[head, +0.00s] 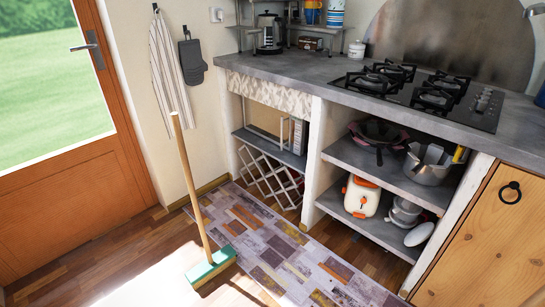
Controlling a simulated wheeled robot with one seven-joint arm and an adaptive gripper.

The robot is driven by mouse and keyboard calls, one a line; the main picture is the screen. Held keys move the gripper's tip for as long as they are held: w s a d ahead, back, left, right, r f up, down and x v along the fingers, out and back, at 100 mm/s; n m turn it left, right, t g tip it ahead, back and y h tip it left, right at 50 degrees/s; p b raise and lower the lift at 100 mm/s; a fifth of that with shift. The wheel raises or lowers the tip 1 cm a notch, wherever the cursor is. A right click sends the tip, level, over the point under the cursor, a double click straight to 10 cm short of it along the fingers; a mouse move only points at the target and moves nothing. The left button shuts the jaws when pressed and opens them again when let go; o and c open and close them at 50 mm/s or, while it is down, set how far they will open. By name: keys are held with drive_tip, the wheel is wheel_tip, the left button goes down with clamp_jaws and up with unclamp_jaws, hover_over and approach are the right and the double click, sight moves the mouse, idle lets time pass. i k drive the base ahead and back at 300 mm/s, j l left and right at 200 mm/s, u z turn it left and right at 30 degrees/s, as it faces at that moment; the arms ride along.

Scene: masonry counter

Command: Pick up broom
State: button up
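A broom (191,190) with a light wooden handle and a green head (211,267) stands in the head view, left of the middle. Its head rests on the floor at the rug's left edge. Whether the handle touches the wall, I cannot tell. My gripper does not show in this view.
A patterned rug (290,262) lies along the masonry counter (300,75). Open shelves (385,172) hold pots. A wooden door (70,200) with glass is at the left. A striped towel (172,65) hangs on the wall.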

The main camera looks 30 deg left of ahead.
sight(200, 274)
drive_tip(key=u, duration=1.5)
drive_tip(key=i+j+u, duration=0.15)
drive_tip(key=i+u, duration=0.25)
drive_tip(key=i, duration=0.15)
drive_tip(key=i+u, duration=0.4)
drive_tip(key=i, duration=0.1)
